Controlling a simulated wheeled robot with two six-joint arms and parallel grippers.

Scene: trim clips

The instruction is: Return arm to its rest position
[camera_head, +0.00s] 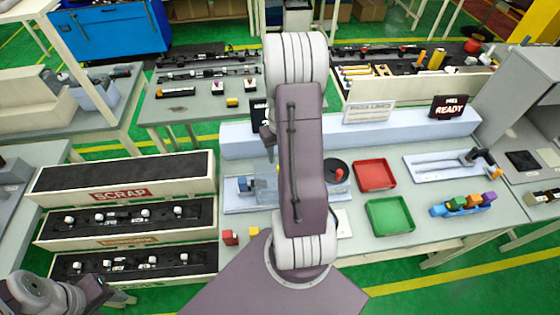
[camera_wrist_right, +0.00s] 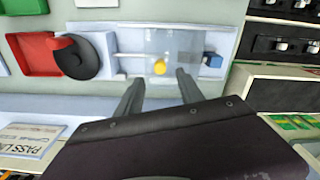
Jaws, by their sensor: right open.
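My right arm rises through the middle of the head view and hides part of the bench. Its gripper (camera_wrist_right: 158,88) is open in the right wrist view, its two dark fingers apart with nothing between them. The fixture also shows in the head view (camera_head: 236,208), partly behind my arm. My left gripper (camera_head: 92,294) is at the lower left of the head view, and its fingers are not clear.
A red tray (camera_head: 375,175), a green tray (camera_head: 390,215) and a black disc (camera_head: 334,168) lie on the bench to the right. A blue holder (camera_head: 440,210) carries several coloured blocks. Scrap bins (camera_head: 120,177) stand at left. A raised ledge (camera_head: 235,140) runs along the bench's back.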

